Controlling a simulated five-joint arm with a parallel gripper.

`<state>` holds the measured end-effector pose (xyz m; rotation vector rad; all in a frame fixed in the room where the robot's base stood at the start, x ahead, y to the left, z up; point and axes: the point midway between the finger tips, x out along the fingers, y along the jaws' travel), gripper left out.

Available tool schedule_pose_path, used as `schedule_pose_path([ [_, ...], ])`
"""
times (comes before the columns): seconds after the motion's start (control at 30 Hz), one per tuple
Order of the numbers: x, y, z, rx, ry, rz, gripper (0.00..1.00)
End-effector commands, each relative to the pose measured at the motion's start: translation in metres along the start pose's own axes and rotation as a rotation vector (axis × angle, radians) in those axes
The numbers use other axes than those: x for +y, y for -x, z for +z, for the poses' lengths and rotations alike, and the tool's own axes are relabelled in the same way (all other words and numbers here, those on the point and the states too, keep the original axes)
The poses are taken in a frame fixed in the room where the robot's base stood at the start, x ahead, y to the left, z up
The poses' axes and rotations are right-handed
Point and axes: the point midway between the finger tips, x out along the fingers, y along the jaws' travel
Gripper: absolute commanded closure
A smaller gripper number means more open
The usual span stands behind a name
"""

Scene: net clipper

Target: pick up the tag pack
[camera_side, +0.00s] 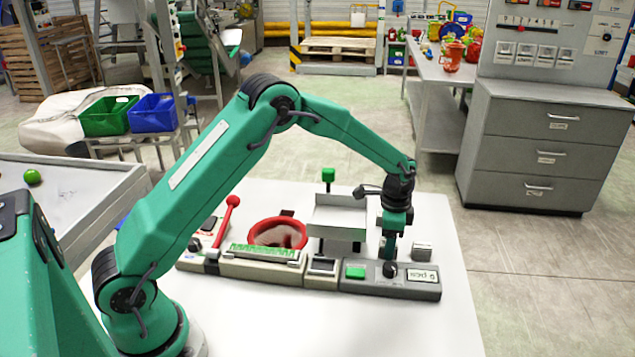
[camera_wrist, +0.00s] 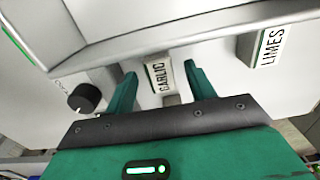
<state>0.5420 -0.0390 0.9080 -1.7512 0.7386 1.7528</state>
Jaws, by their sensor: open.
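My gripper (camera_side: 390,252) points down at the right end of the machine. In the wrist view, its two green fingers (camera_wrist: 161,77) are apart. A small white block labelled GARLIC (camera_wrist: 159,76) shows between them; I cannot tell whether either finger touches it. In the side view, a small grey-white block (camera_side: 421,251) stands just right of my gripper.
The machine (camera_side: 390,287) lies along the white table (camera_side: 440,215), with a black knob (camera_wrist: 84,97) near the left finger. A red bowl (camera_side: 278,234), a red lever (camera_side: 225,220) and a raised grey tray (camera_side: 338,215) stand to the left. The table's right side is clear.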

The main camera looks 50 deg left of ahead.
Motion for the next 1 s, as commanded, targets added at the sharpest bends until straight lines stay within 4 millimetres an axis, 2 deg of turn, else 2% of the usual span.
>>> schedule_pose_path([
  [0.47, -0.0002, -0.0006, -0.0001, 0.001, 0.0, -0.001, 0.45],
  [0.5, -0.0002, -0.0005, -0.0001, 0.001, 0.0, -0.001, 0.47],
  [0.73, -0.0002, -0.0005, -0.0002, 0.001, 0.0, -0.001, 0.93],
  [1.0, -0.0003, 0.0, -0.0003, 0.001, 0.0, -0.001, 0.94],
])
